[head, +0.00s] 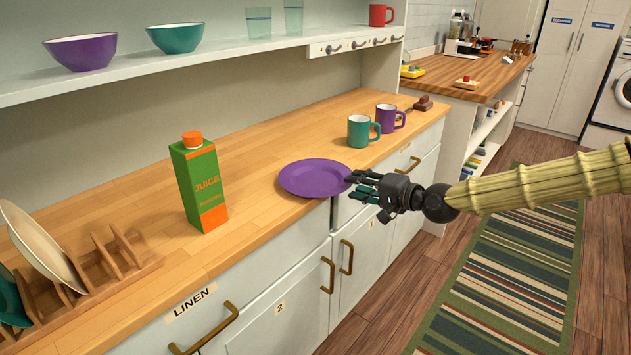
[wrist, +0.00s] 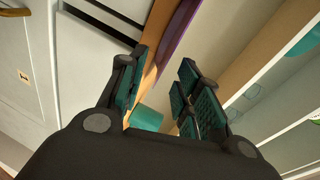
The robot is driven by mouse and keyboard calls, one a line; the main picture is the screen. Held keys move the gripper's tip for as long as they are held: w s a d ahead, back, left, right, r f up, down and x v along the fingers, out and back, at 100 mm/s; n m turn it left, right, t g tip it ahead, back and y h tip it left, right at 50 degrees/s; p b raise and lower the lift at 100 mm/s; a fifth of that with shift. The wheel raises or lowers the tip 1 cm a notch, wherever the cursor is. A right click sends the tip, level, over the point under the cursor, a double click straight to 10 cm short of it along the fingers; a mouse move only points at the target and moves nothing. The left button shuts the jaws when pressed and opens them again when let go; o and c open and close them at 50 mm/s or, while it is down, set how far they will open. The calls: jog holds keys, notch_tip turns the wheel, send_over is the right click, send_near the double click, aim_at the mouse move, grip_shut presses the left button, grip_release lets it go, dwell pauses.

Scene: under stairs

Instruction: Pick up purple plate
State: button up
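The purple plate (head: 312,178) lies flat on the wooden counter, with its near right side at or slightly over the front edge. In the wrist view a thin strip of the plate (wrist: 178,32) shows edge-on beyond my fingertips. My gripper (head: 354,186) reaches in from the right, beside the plate's right rim. In the wrist view my gripper (wrist: 160,75) has its two teal-padded finger sets apart, with nothing held between them. In the head view the fingertips appear very near or overlapping the rim; contact cannot be told.
A green juice carton (head: 200,183) stands left of the plate. A teal mug (head: 361,131) and a purple mug (head: 389,118) stand behind it. A wooden dish rack (head: 115,262) is at the near left. A shelf (head: 220,58) with bowls and glasses hangs above. Counter between carton and plate is clear.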

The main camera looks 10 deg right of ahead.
aim_at(346, 184)
jog(key=x, duration=0.3)
jog(key=shift+s+a+f, duration=0.15)
jog(key=shift+s+f, duration=0.05)
jog(key=shift+x, duration=0.8)
grip_shut()
jog(key=shift+r, duration=0.1)
